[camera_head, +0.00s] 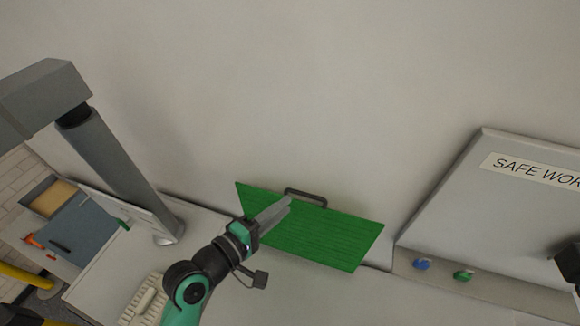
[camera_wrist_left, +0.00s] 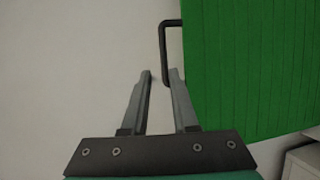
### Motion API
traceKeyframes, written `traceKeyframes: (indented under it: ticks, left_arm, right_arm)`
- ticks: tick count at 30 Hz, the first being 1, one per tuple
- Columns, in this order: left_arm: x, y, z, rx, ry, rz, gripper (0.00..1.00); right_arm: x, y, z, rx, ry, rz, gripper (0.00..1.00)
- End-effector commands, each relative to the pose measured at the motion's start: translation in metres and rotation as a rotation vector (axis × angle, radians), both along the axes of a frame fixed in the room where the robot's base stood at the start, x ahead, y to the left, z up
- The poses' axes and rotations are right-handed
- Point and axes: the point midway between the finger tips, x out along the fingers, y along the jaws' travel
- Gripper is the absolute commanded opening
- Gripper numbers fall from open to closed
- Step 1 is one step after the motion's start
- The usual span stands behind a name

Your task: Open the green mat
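The green mat (camera_head: 325,236) is a flat ribbed green panel standing tilted on the white desk near the wall. A dark handle (camera_head: 306,196) sticks out from its upper edge. In the left wrist view the mat (camera_wrist_left: 250,70) fills the right side, and its handle (camera_wrist_left: 164,50) stands out from its left edge. My left gripper (camera_head: 288,203) is in front of the mat, its fingertips close to the handle. In the left wrist view its fingers (camera_wrist_left: 160,76) are apart, with the handle's lower end near the right fingertip. I cannot tell whether they touch. My right gripper does not show clearly.
A blue-grey tray (camera_head: 80,235) with tools is at the far left.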

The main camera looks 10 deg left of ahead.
Motion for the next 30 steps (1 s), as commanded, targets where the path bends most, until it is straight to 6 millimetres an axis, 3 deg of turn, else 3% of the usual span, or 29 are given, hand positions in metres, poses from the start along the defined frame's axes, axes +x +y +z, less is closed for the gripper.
traceKeyframes:
  ticks: [1,7,12,14,21,30]
  left_arm:
    - [-0.001,0.001,-0.007,0.001,0.007,0.002,0.27]
    - [0.005,-0.001,-0.008,0.002,0.001,0.003,0.27]
    - [0.028,-0.015,-0.017,0.004,-0.002,0.000,0.27]
    - [0.040,-0.021,-0.013,0.002,0.002,0.001,0.27]
    - [0.082,-0.043,-0.021,0.003,0.002,0.003,0.27]
    - [0.100,-0.053,-0.024,0.003,0.001,0.004,0.27]
  right_arm:
    - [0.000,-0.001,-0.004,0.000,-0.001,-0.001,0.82]
    - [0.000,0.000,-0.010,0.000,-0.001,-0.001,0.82]
    - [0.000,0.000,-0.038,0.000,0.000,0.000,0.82]
    - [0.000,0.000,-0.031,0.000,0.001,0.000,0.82]
    - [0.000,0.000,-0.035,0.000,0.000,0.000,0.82]
    - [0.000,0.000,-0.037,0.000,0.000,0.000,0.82]
